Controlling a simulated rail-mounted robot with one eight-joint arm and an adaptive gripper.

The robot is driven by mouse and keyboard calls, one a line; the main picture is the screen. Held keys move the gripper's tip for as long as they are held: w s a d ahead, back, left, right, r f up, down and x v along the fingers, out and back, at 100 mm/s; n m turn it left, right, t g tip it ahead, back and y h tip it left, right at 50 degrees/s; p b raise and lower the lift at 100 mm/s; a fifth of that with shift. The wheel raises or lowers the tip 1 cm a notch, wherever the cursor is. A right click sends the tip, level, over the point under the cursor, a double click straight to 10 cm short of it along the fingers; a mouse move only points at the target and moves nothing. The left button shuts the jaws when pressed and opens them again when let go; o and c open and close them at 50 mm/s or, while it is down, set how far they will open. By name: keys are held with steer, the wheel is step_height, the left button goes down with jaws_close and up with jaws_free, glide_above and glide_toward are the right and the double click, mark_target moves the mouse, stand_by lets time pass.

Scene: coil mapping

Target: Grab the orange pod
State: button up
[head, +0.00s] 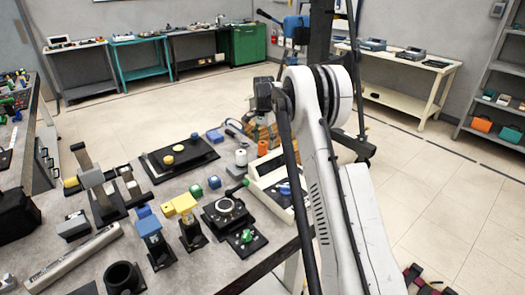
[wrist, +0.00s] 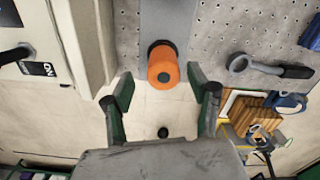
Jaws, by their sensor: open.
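The orange pod (wrist: 163,68) is a short orange cylinder with a dark hole in its end, at the upper middle of the wrist view. My gripper (wrist: 160,86) is open and empty, with one dark green finger on each side of the picture. The pod lies just past the fingertips, roughly centred between them, and neither finger appears to touch it. In the head view my arm crosses the right middle, and the fingers cannot be made out.
A white console (head: 266,173) with a blue knob stands close to the pod, and its pale side (wrist: 85,40) is left in the wrist view. A dark-handled tool (wrist: 265,68) lies right of the pod. A white spool (head: 241,158) and a dark tray (head: 160,170) are nearby.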

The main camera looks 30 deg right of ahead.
mark_target(263, 151)
steer(key=shift+w+a+f, duration=0.1)
steer(key=shift+f, duration=1.3)
steer(key=shift+w+a+f, duration=0.1)
steer(key=shift+f, duration=1.3)
steer(key=shift+c, duration=0.2)
steer(key=c, duration=1.3)
steer(key=shift+o, duration=0.2)
steer(key=shift+r, duration=0.1)
